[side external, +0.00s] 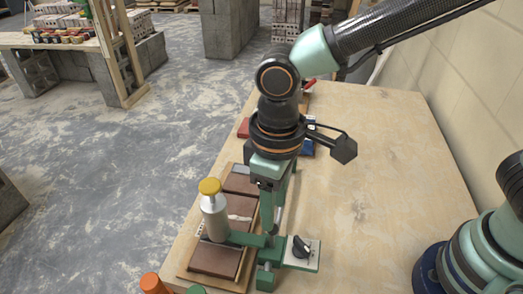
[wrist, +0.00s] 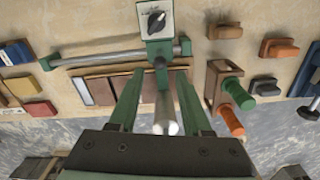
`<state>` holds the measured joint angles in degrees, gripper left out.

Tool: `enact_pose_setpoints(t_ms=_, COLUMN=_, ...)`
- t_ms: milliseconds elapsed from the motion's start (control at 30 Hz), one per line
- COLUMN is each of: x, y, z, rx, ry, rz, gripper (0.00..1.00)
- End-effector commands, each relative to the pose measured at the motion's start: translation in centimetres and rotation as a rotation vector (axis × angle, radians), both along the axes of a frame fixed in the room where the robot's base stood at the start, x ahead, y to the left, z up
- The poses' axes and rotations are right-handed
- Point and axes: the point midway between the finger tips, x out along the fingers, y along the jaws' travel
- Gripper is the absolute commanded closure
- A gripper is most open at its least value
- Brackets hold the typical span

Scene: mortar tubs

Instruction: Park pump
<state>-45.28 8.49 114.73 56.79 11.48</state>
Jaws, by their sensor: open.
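The pump appears to be the pale grey cylinder (side external: 214,218) with a yellow cap, standing upright on a green bracket over brown tubs (side external: 215,259) in the side view. In the wrist view its metal cylinder (wrist: 165,115) shows between my fingers, partly hidden by my gripper body. My gripper (side external: 269,230) is open, its green fingers pointing down just right of the pump. In the wrist view my gripper (wrist: 158,76) has its fingertips on either side of the bracket; contact cannot be told. A pale plate with a black knob (side external: 302,247) sits right of the bracket.
A metal rail (wrist: 100,58) runs beside the tubs. A wooden rack (wrist: 213,82) holds green and orange handles on the wrist view's right. A blue tray (wrist: 16,52) lies at its left. The table's right half (side external: 370,180) is largely clear.

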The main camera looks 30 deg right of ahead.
Motion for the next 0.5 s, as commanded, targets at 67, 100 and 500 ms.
enact_pose_setpoints(t_ms=67, x=-0.1, y=-0.1, z=-1.7, rx=-0.005, ry=0.005, rz=0.000, gripper=0.51)
enact_pose_setpoints(t_ms=100, x=-0.1, y=-0.2, z=-2.5, rx=-0.006, ry=0.006, rz=-0.001, gripper=0.51)
enact_pose_setpoints(t_ms=500, x=0.0, y=-0.1, z=-8.5, rx=-0.003, ry=0.002, rz=-0.001, gripper=0.51)
